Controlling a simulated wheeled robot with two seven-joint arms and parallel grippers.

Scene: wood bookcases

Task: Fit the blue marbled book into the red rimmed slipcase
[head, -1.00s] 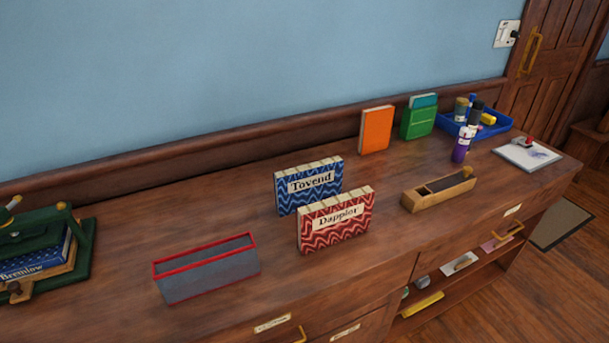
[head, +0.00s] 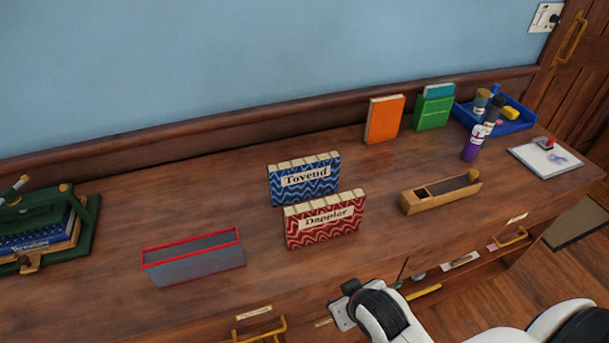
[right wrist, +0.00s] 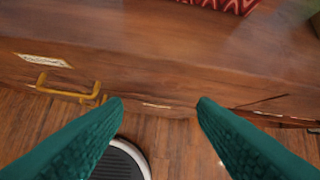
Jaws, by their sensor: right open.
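The blue marbled book (head: 304,179), labelled Tovend, stands upright on the wooden top, just behind a red marbled book (head: 325,219) labelled Dapplor. The grey slipcase with a red rim (head: 193,262) stands to their left near the front, its open side facing up and empty. My right gripper (head: 345,307) is in front of the cabinet's front edge, below the red book. In the right wrist view its two green fingers (right wrist: 160,103) are wide apart with nothing between them. The lower edge of the red book shows at the top there. My left gripper is not in view.
A green book press (head: 85,240) holding books is at the far left. A wooden box (head: 440,194), orange book (head: 384,120), green slipcase (head: 433,112), purple bottle (head: 471,148), blue tray (head: 520,125) and stamp pad are at the right. The top around the red-rimmed slipcase is clear.

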